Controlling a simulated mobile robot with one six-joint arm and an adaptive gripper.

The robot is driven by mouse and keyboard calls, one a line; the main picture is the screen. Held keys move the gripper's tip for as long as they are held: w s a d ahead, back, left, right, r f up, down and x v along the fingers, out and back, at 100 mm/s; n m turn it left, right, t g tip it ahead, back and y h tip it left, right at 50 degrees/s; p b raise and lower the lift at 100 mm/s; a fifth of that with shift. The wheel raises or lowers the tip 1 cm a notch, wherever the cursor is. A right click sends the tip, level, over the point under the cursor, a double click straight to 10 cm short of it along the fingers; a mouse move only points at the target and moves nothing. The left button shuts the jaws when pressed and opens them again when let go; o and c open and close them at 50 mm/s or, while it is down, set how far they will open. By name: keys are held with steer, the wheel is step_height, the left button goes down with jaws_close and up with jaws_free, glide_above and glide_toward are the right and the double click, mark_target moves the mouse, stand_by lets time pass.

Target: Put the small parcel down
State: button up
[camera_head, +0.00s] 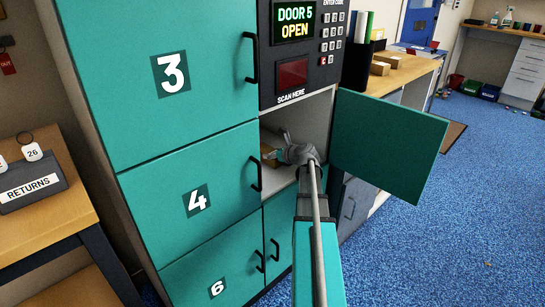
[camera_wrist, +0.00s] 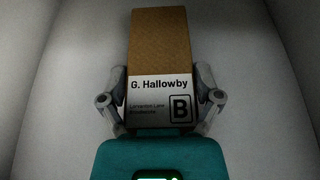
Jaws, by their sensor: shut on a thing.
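The small parcel (camera_wrist: 160,45) is a brown cardboard box with a white label reading "G. Hallowby" and a boxed "B". In the wrist view my gripper (camera_wrist: 160,100) is shut on it, one finger on each side. In the head view my gripper (camera_head: 283,153) reaches into the open compartment of door 5 (camera_head: 390,142). Only a small brown piece of the parcel (camera_head: 268,152) shows there, left of the gripper. The arm hides part of the compartment. I cannot tell whether the parcel touches the compartment floor.
The locker's screen (camera_head: 295,22) reads "DOOR 5 OPEN". The open door sticks out to the right of my arm. Doors 3 (camera_head: 170,110), 4 (camera_head: 225,180) and 6 (camera_head: 200,270) are shut. A returns table (camera_head: 70,215) stands left. Blue floor lies clear at right.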

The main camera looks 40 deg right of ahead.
steer(key=shift+f, duration=0.1)
steer(key=o, duration=1.1)
steer(key=shift+c, duration=0.2)
steer(key=shift+r, duration=0.2)
steer(key=p+v, duration=0.4)
steer(key=v, duration=0.8)
steer(key=shift+f+p, duration=0.1)
steer(key=shift+p, duration=0.2)
